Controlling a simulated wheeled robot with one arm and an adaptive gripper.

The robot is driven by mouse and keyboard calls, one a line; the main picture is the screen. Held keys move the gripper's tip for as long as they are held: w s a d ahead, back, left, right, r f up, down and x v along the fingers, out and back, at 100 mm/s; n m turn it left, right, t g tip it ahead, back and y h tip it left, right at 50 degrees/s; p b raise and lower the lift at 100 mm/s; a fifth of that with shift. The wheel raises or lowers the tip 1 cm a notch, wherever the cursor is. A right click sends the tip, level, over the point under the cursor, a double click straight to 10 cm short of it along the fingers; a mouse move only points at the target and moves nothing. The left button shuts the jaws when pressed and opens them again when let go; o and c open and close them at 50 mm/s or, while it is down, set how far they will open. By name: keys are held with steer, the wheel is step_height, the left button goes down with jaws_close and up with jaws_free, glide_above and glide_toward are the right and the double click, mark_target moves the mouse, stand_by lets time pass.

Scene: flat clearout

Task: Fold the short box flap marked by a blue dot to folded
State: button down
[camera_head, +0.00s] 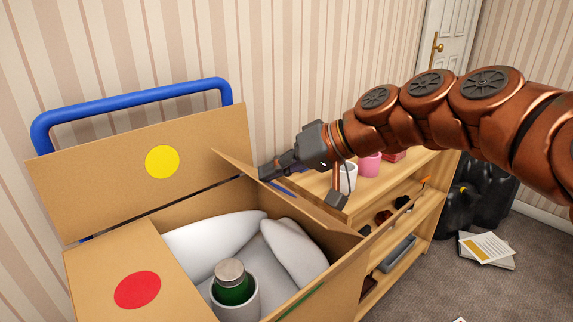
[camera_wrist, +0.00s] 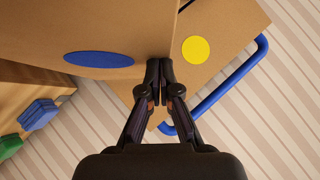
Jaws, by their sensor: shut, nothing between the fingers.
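The open cardboard box (camera_head: 190,216) stands at the lower left of the head view. Its short right flap (camera_head: 300,203) is raised at a slant and seen nearly edge-on. A thin blue sliver on it looks like the blue dot (camera_head: 283,189). In the wrist view the flap (camera_wrist: 120,20) fills the upper left, with the blue dot (camera_wrist: 98,59) plain on its face. My gripper (camera_head: 264,172) is shut and empty, its tips at the flap's outer side near the far end. In the wrist view the closed fingertips (camera_wrist: 159,66) are by the flap's edge; contact is unclear.
The yellow-dot flap (camera_head: 100,180) stands up behind, before a blue rail (camera_head: 130,96). The red-dot flap (camera_head: 105,265) lies over the left side. White cushions (camera_head: 215,236) and a green bottle (camera_head: 232,285) are inside. A wooden shelf (camera_head: 415,222) stands close right.

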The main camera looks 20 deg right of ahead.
steer(key=s+a+f+n+t+h+b, duration=0.1)
steer(key=s+a+f+n+h+b, duration=0.1)
steer(key=f, duration=0.5)
steer(key=shift+a+f+h, duration=0.2)
steer(key=shift+a+h, duration=0.7)
steer(key=shift+a, duration=0.45)
steer(key=shift+f, duration=0.1)
